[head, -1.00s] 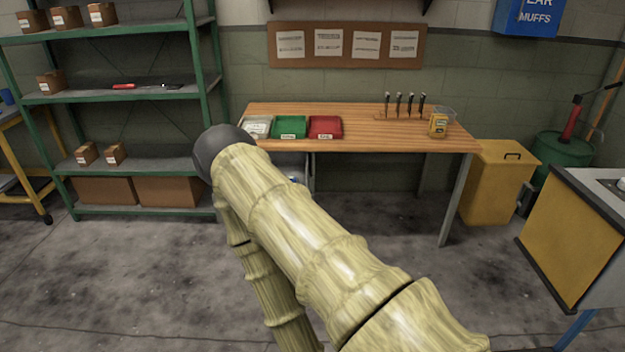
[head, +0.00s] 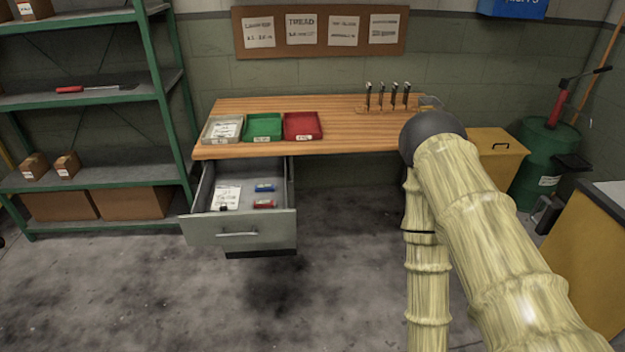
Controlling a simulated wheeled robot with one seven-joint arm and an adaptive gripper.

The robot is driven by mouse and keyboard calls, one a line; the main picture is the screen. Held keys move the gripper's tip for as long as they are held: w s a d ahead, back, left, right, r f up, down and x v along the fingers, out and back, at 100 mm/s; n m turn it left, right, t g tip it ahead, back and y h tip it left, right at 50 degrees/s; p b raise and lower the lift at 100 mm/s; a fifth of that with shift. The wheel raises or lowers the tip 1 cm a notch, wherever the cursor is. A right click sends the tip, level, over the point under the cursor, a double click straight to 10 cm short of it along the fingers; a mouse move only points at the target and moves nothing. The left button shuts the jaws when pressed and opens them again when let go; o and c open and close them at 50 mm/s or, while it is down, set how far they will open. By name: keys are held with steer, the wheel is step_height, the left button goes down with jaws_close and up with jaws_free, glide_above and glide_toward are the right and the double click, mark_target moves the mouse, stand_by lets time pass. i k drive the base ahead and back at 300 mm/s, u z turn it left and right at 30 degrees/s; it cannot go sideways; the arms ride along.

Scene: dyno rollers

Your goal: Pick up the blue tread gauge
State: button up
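A small blue item (head: 264,187), which looks like the blue tread gauge, lies in the open drawer (head: 238,226) under the left part of the workbench. It is toward the back right of the drawer. A similar red item (head: 264,204) lies just in front of it. A white paper with writing (head: 227,197) lies to their left, with a small dark object at its lower edge. My arm spans the right side of the head view, well to the right of the drawer. My gripper is not visible.
The wooden workbench (head: 350,140) carries grey, green (head: 263,127) and red (head: 302,126) trays, and a rack of several upright tools (head: 387,97). A green shelf (head: 90,101) stands left, a yellow bin (head: 497,150) and green drum (head: 545,165) right. Floor before the drawer is clear.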

mark_target(267, 186)
steer(key=z, duration=0.1)
steer(key=i, duration=0.8)
steer(key=u, duration=0.6)
steer(key=i, duration=0.6)
steer(key=u, duration=0.6)
